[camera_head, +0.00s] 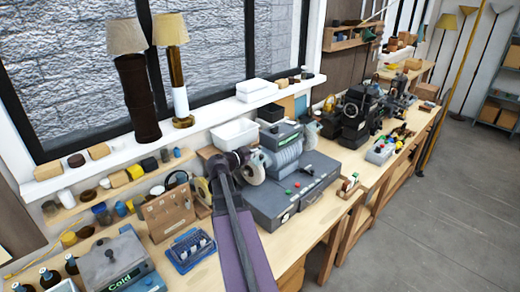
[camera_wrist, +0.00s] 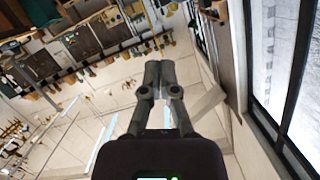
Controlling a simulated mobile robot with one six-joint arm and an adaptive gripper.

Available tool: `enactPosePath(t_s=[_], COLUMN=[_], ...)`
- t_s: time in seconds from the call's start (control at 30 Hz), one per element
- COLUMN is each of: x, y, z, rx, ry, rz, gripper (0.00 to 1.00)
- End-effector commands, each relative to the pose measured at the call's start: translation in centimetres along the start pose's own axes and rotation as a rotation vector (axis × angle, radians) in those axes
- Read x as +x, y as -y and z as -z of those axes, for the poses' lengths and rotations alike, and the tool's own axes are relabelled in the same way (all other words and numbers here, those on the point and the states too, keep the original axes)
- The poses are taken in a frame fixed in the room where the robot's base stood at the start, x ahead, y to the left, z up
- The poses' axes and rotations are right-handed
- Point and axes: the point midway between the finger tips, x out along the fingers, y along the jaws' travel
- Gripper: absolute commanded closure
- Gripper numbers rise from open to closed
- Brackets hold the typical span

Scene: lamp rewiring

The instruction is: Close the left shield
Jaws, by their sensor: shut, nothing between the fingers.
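A grey machine with a ribbed body (camera_head: 284,157) stands on a grey base (camera_head: 283,205) with green and red buttons, on the bench in the head view. It looks like a grinder with a pale round wheel (camera_head: 253,168) on its left and another wheel (camera_head: 311,131) on its right. I cannot clearly make out the left shield or tell its position. My arm crosses in front of the machine's left side, its dark end close to the left wheel; contact cannot be told. In the wrist view, my gripper (camera_wrist: 160,64) has its fingers together and empty.
A brown wooden box (camera_head: 168,214), a blue rack (camera_head: 190,250) and a box marked "Cold" (camera_head: 112,262) stand left of my arm. A white bin (camera_head: 235,133) is behind. Black machines (camera_head: 358,115) stand further right. The floor at right is clear.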

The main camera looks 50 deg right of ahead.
Motion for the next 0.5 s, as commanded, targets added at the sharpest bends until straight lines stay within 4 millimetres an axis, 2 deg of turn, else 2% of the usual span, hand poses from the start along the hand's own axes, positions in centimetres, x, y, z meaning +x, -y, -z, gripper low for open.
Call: enactPosePath(t_s=[0.03,0.2,0.5], x=[-1.1,-3.3,-5.1], y=[0.0,0.0,0.0], z=[0.1,0.1,-0.1], rx=[-0.001,-0.002,-0.001], ry=[0.001,0.001,0.001], rz=[0.003,0.004,0.003], gripper=[1.00,1.00,1.00])
